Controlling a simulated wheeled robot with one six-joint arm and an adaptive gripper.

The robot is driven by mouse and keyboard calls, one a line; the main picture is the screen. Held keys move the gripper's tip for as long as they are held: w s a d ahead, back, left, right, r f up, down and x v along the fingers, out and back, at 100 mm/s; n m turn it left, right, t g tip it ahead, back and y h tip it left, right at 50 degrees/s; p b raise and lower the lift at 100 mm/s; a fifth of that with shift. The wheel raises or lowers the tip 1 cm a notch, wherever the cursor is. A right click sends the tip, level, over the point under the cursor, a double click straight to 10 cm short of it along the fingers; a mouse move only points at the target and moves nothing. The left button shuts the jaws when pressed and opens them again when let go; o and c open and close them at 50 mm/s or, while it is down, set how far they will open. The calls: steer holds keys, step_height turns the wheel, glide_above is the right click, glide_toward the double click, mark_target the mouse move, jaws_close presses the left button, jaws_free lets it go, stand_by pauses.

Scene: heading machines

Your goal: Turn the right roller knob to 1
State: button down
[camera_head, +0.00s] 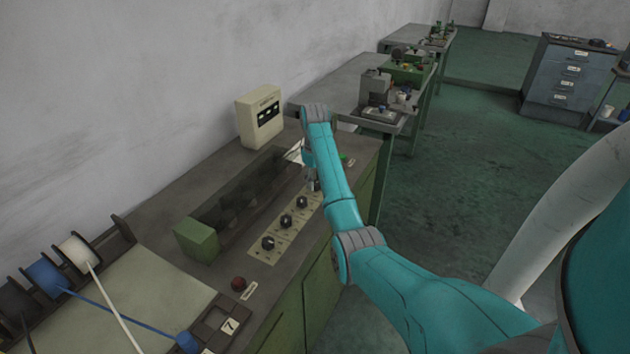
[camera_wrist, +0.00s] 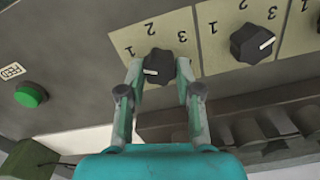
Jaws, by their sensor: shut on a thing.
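The right roller knob (camera_wrist: 158,66) is black with a white pointer line, on a cream plate (camera_wrist: 128,42) marked 1, 2 and 3. Its pointer faces left in the wrist view, on the side of the 1 and slightly below that numeral. My gripper (camera_wrist: 158,72) has its two fingers on either side of this knob, shut on it. In the head view my gripper (camera_head: 314,183) is at the far end of the knob row, and my arm and gripper mostly hide the knob there.
A neighbouring black knob (camera_wrist: 252,43) sits close to the right in the wrist view. A green button (camera_wrist: 31,95) is to the left. The head view shows more knobs (camera_head: 285,221), a red button (camera_head: 239,284) and a cream box (camera_head: 259,118) on the bench.

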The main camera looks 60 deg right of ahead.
stand_by(0.4)
steer(key=c, duration=0.8)
jaws_free()
